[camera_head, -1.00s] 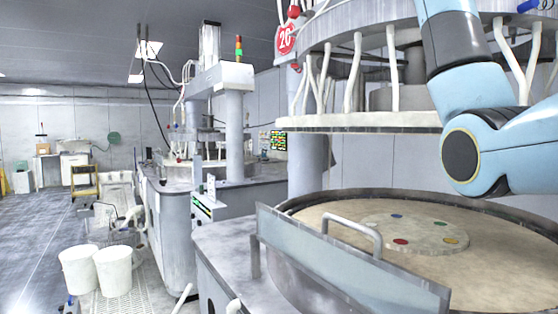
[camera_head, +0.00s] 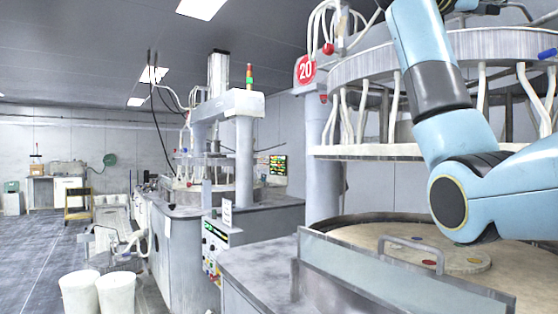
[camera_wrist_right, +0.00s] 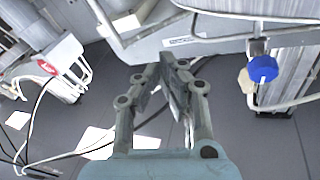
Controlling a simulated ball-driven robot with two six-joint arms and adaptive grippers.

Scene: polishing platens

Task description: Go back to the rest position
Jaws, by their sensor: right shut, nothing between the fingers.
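My blue right arm (camera_head: 470,165) comes in at the right of the head view, in front of the polishing machine. Its gripper is outside that view. In the right wrist view my right gripper (camera_wrist_right: 168,62) has its fingers together with nothing between them. The floor, hoses and grey machine parts show behind it. My left arm and left gripper are not in view.
A round platen (camera_head: 365,237) with a low disc (camera_head: 440,255) on it lies below the arm. A clear guard (camera_head: 390,280) stands at its front. The upper machine ring (camera_head: 400,151) is behind the arm. White buckets (camera_head: 80,293) stand lower left; floor beyond is open.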

